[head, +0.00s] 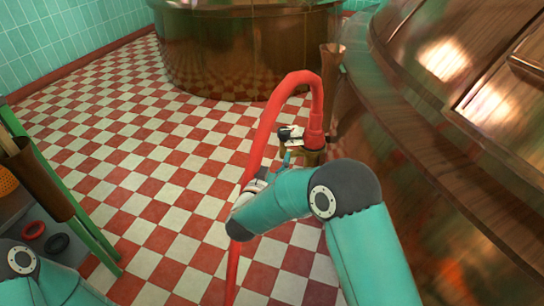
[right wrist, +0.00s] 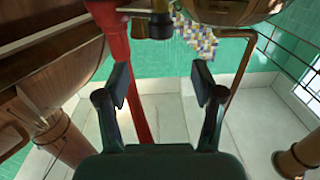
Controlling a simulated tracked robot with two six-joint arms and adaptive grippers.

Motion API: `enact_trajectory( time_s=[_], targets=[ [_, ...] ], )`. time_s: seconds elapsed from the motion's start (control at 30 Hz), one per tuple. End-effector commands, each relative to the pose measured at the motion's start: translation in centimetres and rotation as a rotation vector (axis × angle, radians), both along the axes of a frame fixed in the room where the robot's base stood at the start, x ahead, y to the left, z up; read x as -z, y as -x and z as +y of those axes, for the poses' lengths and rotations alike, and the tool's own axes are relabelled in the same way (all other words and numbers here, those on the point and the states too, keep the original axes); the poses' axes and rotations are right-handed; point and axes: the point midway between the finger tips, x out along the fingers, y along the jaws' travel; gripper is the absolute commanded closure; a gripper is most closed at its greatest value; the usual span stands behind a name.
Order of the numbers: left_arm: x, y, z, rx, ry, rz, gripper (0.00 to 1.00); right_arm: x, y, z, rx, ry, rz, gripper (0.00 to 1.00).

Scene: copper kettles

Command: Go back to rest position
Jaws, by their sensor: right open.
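My right arm (head: 280,202) reaches in from the lower right in the head view, close to the red hose (head: 318,105). Its gripper is largely hidden behind the arm there. In the right wrist view my right gripper (right wrist: 160,84) is open, its two fingers apart with nothing held.
A large copper kettle (head: 245,45) stands at the back. Another copper vessel with wooden cladding (head: 450,90) fills the right. The checkered floor (head: 130,120) between is mostly clear.

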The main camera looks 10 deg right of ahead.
Motion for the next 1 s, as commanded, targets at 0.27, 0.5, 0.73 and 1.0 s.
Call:
enact_trajectory(
  time_s=[0.27, 0.5, 0.73, 1.0],
  targets=[
    [0.0, 0.0, 0.0, 0.000, 0.000, 0.000, 0.60, 0.2, -0.1, -0.6, 0.010, 0.000, 0.004, 0.32],
    [0.0, 0.0, 0.0, 0.000, 0.000, 0.000, 0.60, 4.9, 1.1, -8.6, 0.120, 0.020, 0.101, 0.32],
    [0.0, 0.0, 0.0, 0.000, 0.000, 0.000, 0.60, 19.8, 8.0, -10.7, -0.134, -0.142, 0.509, 0.32],
    [0.0, 0.0, 0.0, 0.000, 0.000, 0.000, 0.60, 29.4, 21.8, -3.3, -0.439, -0.515, 0.969, 0.32]
  ],
)
